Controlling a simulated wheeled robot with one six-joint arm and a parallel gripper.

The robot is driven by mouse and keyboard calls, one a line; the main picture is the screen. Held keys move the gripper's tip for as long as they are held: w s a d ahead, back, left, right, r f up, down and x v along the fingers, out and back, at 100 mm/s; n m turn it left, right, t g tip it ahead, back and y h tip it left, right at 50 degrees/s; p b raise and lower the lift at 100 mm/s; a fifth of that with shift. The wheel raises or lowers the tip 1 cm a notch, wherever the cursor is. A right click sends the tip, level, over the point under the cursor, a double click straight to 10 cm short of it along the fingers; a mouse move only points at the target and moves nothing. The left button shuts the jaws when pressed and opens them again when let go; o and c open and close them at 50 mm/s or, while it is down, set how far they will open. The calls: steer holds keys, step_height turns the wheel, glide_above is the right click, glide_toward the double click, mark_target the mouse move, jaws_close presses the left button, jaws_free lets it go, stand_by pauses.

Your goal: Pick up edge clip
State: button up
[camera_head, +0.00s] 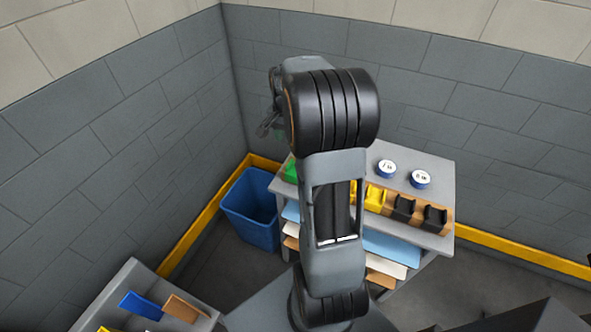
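Several clip-like blocks sit in a row on a wooden strip along the front edge of a grey bench (438,171). I see a yellow clip (375,198), a black clip (404,207) and another black clip (434,217). A green piece (291,171) shows at the left end, partly hidden by my arm. My arm hides the middle of the row. My gripper (265,128) points left, above and left of the bench, apart from the clips. It is small and partly hidden, so its opening is unclear.
Two round white-topped blue items (386,167) stand on the bench top. Coloured sheets lie on shelves below. A blue bin (252,207) stands left of the bench. A grey tray (127,275) with blue and tan panels is at lower left. Walls close in behind and left.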

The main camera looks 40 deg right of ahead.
mark_target(289, 165)
step_height(289, 165, down, 12)
steer(key=shift+d+r+p, duration=0.1)
steer(key=shift+p, duration=0.55)
steer(key=shift+s, duration=0.1)
steer(key=shift+c, duration=0.5)
jaws_close()
